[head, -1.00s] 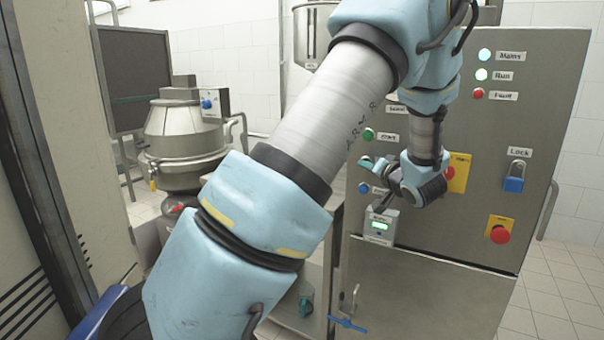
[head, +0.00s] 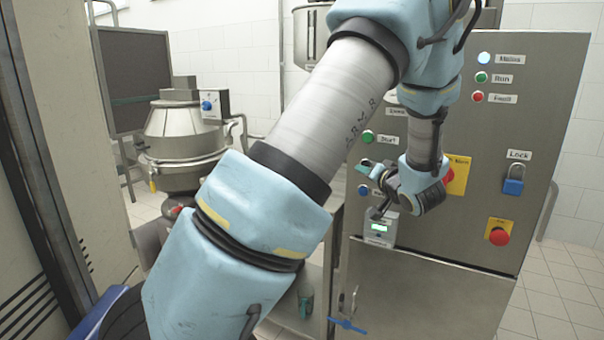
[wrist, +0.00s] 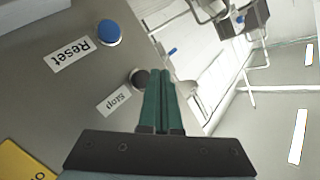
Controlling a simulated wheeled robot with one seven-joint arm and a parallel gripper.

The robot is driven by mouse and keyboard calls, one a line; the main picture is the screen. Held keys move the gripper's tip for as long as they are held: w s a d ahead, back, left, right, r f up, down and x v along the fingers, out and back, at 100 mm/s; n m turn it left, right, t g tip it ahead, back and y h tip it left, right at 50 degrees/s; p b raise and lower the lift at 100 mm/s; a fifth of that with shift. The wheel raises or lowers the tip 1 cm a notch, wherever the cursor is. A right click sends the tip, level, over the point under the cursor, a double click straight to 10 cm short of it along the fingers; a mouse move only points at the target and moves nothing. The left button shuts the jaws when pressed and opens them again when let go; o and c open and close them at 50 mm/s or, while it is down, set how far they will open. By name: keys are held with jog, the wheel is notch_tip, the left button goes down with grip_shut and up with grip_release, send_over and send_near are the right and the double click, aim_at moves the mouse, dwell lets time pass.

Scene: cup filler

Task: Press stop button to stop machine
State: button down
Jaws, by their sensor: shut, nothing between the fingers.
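The stop button is a dark round knob (wrist: 140,78) on the steel panel in the wrist view, above its upside-down Stop label (wrist: 116,100). In the head view my gripper hides it. My gripper (wrist: 164,74) has two green fingers, shut together and empty, with the tips at the button's right edge. I cannot tell whether they touch it. In the head view my gripper (head: 366,168) is at the panel between the green Start button (head: 368,137) and the blue Reset button (head: 363,190). The Run lamp (head: 481,77) is dark green; the Mains lamp (head: 484,58) is bright.
The blue Reset button also shows close by in the wrist view (wrist: 109,33). A small grey box with a green display (head: 380,228) sits below my gripper. A red button on a yellow plate (head: 498,236) and a blue padlock (head: 514,178) are further right.

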jog(key=s, duration=0.1)
jog(key=s+a, duration=0.1)
jog(key=s, duration=0.1)
jog(key=s+a, duration=0.1)
jog(key=shift+s+a, duration=0.2)
jog(key=shift+s, duration=0.05)
dwell(0.6)
jog(key=s+a+f+n+g+h+p, duration=0.1)
jog(key=a+f+g+h+p, duration=0.15)
jog(key=a+g+h, duration=0.4)
jog(key=s+a+f+n+g+y, duration=0.1)
jog(key=s+a+g, duration=0.6)
jog(key=s+a, duration=0.7)
jog(key=s+f+n, duration=0.1)
jog(key=s, duration=0.3)
jog(key=shift+f, duration=0.15)
